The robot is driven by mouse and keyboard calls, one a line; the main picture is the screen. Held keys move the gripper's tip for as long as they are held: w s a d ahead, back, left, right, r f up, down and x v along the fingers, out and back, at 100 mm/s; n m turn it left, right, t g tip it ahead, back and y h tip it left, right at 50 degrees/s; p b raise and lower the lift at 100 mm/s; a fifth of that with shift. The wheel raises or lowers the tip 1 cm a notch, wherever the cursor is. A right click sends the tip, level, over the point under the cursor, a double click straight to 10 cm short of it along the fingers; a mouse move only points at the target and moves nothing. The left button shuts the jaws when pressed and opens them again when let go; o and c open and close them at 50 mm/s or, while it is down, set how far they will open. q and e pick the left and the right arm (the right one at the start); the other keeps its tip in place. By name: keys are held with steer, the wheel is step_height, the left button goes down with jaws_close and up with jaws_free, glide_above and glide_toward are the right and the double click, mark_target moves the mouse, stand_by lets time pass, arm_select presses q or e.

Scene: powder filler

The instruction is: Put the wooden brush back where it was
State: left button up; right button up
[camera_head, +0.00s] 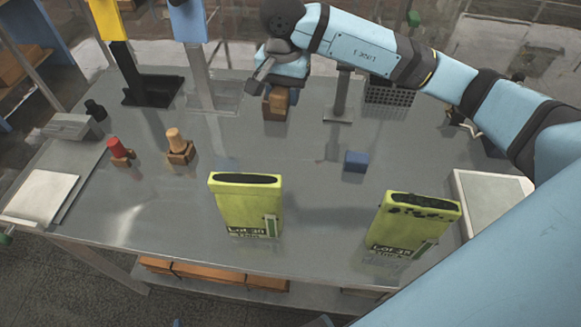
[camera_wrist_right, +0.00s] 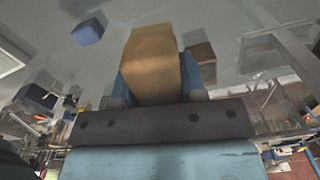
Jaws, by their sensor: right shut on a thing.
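My right gripper (camera_head: 277,92) is at the far middle of the table in the head view. It is shut on a tan wooden block-shaped thing, which I take to be the wooden brush (camera_head: 274,106). In the right wrist view the brush (camera_wrist_right: 152,58) stands out between the two blue fingers of the right gripper (camera_wrist_right: 160,88). No bristles can be made out. Whether the brush touches the table is unclear. A darker brown block (camera_wrist_right: 202,62) shows just right of it in the right wrist view. My left gripper is not in view.
A blue block (camera_head: 356,161) lies right of centre. Two yellow-green boxes (camera_head: 246,207) (camera_head: 413,226) stand at the front. A tan-topped piece (camera_head: 177,141) and a red piece (camera_head: 119,150) stand left. Stands (camera_head: 198,75) and a dark perforated crate (camera_head: 390,93) are behind. The table's middle is largely clear.

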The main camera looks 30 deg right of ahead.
steer(key=shift+d+f+m+b, duration=0.25)
steer(key=shift+f+m, duration=0.1)
steer(key=shift+m, duration=0.25)
steer(key=shift+d+f+m+b, duration=0.1)
steer(key=shift+d+f+m, duration=0.2)
steer(key=shift+m, duration=0.3)
steer(key=p, duration=0.2)
glide_above(289, 162)
step_height(289, 162, down, 14)
steer(key=shift+f, duration=1.15)
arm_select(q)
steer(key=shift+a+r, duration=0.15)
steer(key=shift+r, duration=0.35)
arm_select(e)
steer(key=shift+w+f, duration=0.1)
steer(key=shift+f, duration=1.6)
steer(key=shift+f, duration=0.15)
steer(key=o, duration=0.9)
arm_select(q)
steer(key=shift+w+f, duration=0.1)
